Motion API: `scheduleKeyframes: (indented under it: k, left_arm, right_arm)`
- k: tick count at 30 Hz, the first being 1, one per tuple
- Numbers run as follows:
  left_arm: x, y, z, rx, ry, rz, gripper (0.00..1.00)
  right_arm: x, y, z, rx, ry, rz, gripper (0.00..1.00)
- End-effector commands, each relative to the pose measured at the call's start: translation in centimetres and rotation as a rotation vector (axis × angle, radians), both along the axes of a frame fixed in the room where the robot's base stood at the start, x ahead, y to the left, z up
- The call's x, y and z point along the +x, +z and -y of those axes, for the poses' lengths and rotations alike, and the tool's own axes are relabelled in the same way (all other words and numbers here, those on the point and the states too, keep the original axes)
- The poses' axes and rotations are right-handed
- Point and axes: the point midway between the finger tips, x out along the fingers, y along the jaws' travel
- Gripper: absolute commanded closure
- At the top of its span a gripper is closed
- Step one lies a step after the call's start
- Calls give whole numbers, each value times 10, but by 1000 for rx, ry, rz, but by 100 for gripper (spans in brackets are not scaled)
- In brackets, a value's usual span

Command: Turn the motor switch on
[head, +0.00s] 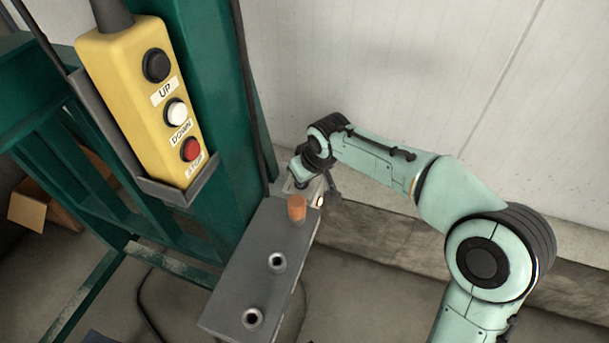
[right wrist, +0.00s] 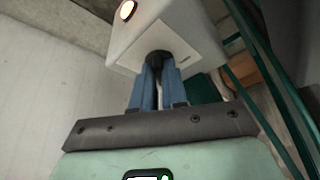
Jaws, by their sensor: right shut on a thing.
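The motor switch is a black knob (right wrist: 158,58) on a pale plate on the side of a grey box (right wrist: 188,18). In the right wrist view my right gripper (right wrist: 156,76) has its blue fingers shut on the knob, and they hide part of it. A round indicator (right wrist: 126,10) on the box glows. In the head view the grey box (head: 245,270) stands below centre, with my right gripper (head: 304,180) at its far end. The knob is hidden there, and the glowing indicator (head: 319,201) shows at the box's far right corner. My left gripper is in neither view.
A yellow pendant (head: 140,95) with UP, DOWN and red buttons hangs by the green frame (head: 205,75). A pale wall (head: 400,80) rises behind.

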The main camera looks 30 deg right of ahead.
Motion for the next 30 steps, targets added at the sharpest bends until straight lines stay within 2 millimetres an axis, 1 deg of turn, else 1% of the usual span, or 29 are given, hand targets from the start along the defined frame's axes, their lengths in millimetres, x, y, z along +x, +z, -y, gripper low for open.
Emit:
scheduleKeyframes:
  k: [4,5,6,7,16,19,23,30]
  left_arm:
    - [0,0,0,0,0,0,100]
    - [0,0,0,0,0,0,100]
    - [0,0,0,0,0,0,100]
    - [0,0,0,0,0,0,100]
    - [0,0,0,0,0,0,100]
    - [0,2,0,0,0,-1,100]
    - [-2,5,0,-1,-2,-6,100]
    - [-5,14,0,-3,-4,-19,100]
  right_arm:
    - [0,0,1,1,-4,-1,100]
    - [0,0,1,1,-4,-1,81]
    - [0,0,1,1,-4,-1,68]
    - [0,0,1,1,-3,-1,62]
    - [0,1,0,2,-1,0,62]
    - [-3,8,1,1,-2,3,62]
    - [-10,29,1,1,-2,5,62]
    - [-32,80,3,1,-1,5,62]
